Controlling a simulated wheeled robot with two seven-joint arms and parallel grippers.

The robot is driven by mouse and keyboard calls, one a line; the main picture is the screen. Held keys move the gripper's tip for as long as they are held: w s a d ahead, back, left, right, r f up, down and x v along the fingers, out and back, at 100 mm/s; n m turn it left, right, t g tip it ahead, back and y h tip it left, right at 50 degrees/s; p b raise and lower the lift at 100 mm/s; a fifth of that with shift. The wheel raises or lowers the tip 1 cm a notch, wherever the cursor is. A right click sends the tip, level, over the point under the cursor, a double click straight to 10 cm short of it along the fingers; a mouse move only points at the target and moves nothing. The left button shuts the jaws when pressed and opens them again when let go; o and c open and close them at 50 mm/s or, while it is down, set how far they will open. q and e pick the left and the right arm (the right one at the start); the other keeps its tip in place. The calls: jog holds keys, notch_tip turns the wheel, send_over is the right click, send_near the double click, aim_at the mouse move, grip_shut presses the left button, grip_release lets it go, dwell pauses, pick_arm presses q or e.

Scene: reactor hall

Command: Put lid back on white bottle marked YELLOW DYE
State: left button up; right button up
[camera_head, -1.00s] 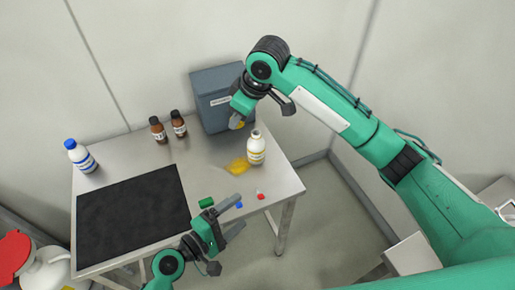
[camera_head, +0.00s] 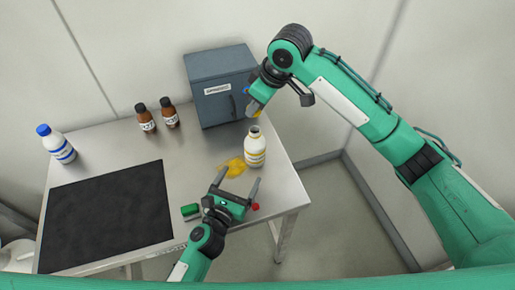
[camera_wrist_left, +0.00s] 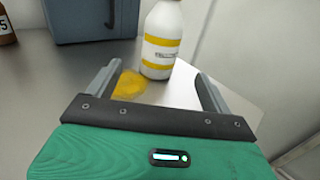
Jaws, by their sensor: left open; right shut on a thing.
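The white bottle with yellow bands (camera_head: 255,150) stands upright and uncapped near the table's right edge. It also shows in the left wrist view (camera_wrist_left: 161,40), where its label is too small to read surely and its top is cut off. My right gripper (camera_head: 256,104) is shut on a small yellow thing (camera_head: 256,114), apparently the lid, mostly hidden by the fingers. It appears just above or behind the bottle's mouth; height is unclear. My left gripper (camera_head: 239,179) is open and empty, its fingers pointing at the bottle from the front, apart from it.
A yellow spill (camera_head: 232,166) lies left of the bottle. A green block (camera_head: 190,212) and a small red piece (camera_head: 256,206) lie near the front edge. A grey cabinet (camera_head: 212,104), two brown bottles (camera_head: 146,122) and a blue-capped bottle (camera_head: 60,147) stand behind. A black mat (camera_head: 105,220) covers the left.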

pick_arm(q)
jog(key=shift+w, duration=0.1)
pick_arm(e)
jog(key=shift+w+d, duration=0.1)
pick_arm(q)
jog(key=shift+w+d+r, duration=0.1)
jog(key=shift+w+d, duration=0.15)
jog(key=shift+w, duration=0.2)
jog(key=x, duration=1.1)
jog(key=c, duration=1.5)
jog(key=shift+o, duration=0.2)
pick_arm(e)
send_over(253, 129)
jog(key=d, duration=0.1)
jog(key=shift+s+d+f, duration=0.1)
jog(key=shift+s+f, duration=0.05)
jog(key=shift+f, duration=1.1)
jog(key=shift+s+f, duration=0.15)
jog(key=shift+f, duration=1.1)
jog(key=shift+f, duration=0.1)
jog(key=shift+f, duration=0.8)
